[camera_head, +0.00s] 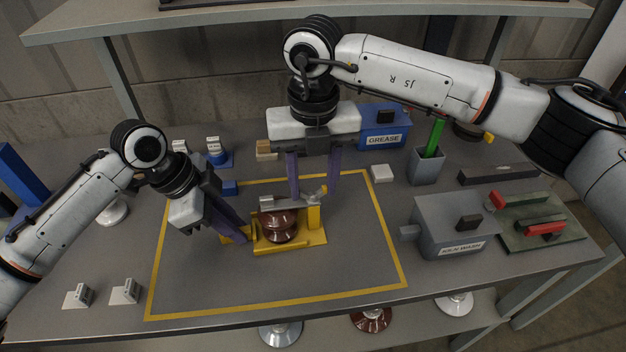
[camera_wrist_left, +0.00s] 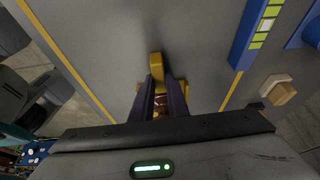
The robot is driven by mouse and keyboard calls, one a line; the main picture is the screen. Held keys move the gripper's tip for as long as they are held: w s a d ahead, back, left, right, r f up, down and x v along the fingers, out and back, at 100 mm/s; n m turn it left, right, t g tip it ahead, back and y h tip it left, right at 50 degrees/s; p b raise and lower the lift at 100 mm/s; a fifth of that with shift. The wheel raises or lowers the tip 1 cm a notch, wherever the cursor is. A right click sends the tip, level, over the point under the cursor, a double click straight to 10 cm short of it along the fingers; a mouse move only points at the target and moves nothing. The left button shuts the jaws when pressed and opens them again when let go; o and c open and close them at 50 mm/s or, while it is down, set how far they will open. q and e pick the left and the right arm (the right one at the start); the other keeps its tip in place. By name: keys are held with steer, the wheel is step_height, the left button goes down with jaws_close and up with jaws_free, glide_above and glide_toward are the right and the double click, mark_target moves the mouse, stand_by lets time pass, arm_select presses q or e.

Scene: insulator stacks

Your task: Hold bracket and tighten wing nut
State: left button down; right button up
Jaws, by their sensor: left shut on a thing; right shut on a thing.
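The yellow bracket (camera_head: 290,246) stands inside the yellow-taped area with a glossy brown insulator (camera_head: 279,228) in it. A grey metal strap with the wing nut (camera_head: 319,193) lies across its top; the nut is small and partly hidden. My left gripper (camera_head: 238,238) is shut on the bracket's left end. In the left wrist view the yellow bracket (camera_wrist_left: 155,66) shows at its fingertips, with brown between the fingers. My right gripper (camera_head: 311,192) points down from above, its purple fingers either side of the wing nut and shut on it; the exact contact is hard to see.
A blue grease box (camera_head: 383,128), a grey cup (camera_head: 427,167) with a green stick and a grey kiln wash box (camera_head: 452,232) stand to the right. A green board (camera_head: 540,220) carries red-handled tools. White tags (camera_head: 125,291) lie front left. The taped area's front is clear.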

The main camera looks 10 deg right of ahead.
mark_target(313, 188)
steer(key=shift+w+r, duration=0.1)
steer(key=o, duration=1.1)
steer(key=shift+c, duration=0.2)
arm_select(q)
steer(key=shift+r, duration=0.1)
arm_select(e)
step_height(313, 188, up, 12)
arm_select(q)
steer(key=c, duration=1.6)
jaws_free()
steer(key=shift+c, duration=0.2)
